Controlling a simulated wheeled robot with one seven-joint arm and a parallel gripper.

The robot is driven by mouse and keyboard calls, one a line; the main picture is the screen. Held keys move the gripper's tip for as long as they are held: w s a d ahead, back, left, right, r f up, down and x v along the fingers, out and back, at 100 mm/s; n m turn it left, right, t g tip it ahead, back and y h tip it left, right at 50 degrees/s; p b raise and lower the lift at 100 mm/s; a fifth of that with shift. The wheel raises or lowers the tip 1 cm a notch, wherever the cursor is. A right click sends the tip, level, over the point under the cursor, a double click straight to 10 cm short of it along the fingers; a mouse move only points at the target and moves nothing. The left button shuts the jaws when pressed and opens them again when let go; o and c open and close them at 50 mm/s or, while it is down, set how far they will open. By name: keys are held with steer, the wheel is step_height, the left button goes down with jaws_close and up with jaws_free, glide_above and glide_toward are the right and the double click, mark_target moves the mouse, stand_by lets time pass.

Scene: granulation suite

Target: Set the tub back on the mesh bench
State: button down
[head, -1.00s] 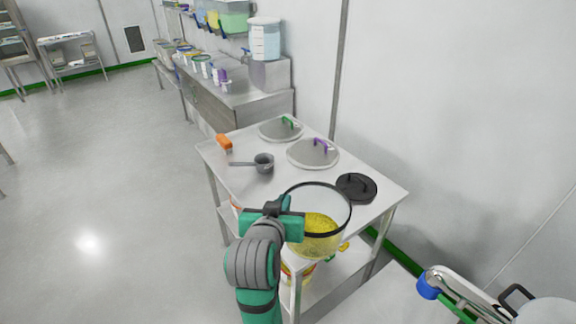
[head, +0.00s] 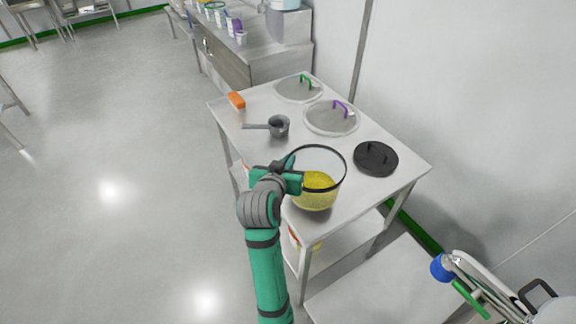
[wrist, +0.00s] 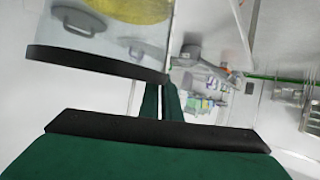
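The tub (head: 316,196) is clear, with a black rim and yellow granular contents. My gripper (head: 291,180) is shut on the left side of its rim and holds it roughly upright. In the head view the tub overlaps the near corner of the steel bench (head: 241,152); I cannot tell whether its base touches the top. In the wrist view the tub (wrist: 95,45) fills the upper left, tilted in the picture, with its rim at my fingers (wrist: 161,100). The fingertips' grip is partly hidden.
On the bench are a black lid (head: 375,158), lids with purple (head: 331,119) and green (head: 298,89) handles, a grey scoop (head: 279,126) and an orange-handled item (head: 237,100). A lower shelf is below. A wall stands close on the right; open floor lies left.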

steer(key=f, duration=0.3)
steer(key=shift+w+f, duration=0.25)
steer(key=shift+f, duration=0.05)
steer(key=c, duration=2.4)
jaws_free()
steer(key=shift+a+f, duration=0.1)
steer(key=o, duration=0.4)
